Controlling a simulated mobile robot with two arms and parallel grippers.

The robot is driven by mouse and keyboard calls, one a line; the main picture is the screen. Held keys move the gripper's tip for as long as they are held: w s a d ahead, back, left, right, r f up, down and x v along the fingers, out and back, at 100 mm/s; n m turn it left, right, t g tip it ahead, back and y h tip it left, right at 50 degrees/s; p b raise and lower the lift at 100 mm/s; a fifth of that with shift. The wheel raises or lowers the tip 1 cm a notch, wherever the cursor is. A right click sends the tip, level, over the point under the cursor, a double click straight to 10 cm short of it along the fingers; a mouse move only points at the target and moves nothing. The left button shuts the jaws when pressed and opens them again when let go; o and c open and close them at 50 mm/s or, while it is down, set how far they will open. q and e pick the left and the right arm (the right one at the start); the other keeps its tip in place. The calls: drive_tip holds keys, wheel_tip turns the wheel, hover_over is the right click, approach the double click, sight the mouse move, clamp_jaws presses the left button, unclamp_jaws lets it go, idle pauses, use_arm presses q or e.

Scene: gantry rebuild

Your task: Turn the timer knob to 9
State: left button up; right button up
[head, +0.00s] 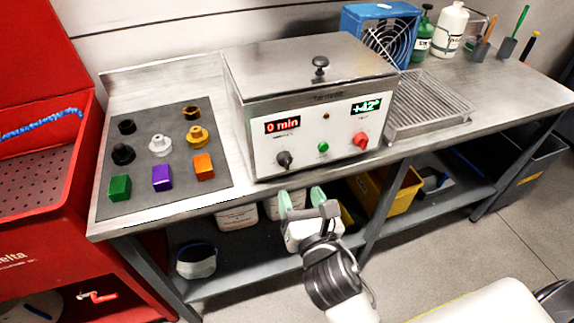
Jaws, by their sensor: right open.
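The timer knob (284,159) is black and sits at the lower left of the front panel of a steel bath unit (310,146). The red display (283,125) above it reads "0 min". A green button (323,147) and a red knob (360,140) sit to its right, under a green display (366,107) that seems to read +42°. My right gripper (301,197) is open and empty, with pale green fingertips. It is in front of the bench edge, below the panel and apart from the knob. My left gripper is not in view.
A grey mat (143,187) on the left holds coloured blocks and fittings. A wire rack (430,103), a blue fan unit (383,33) and bottles stand to the right. A yellow bin (404,190) and containers are on the lower shelf.

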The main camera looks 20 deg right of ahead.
sight(287, 165)
drive_tip(key=w+p, duration=0.1)
drive_tip(key=w, duration=0.8)
drive_tip(key=shift+w+d, duration=0.1)
drive_tip(key=shift+w, duration=0.25)
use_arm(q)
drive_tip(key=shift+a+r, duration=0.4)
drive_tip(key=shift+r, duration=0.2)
use_arm(e)
drive_tip(key=c, duration=0.9)
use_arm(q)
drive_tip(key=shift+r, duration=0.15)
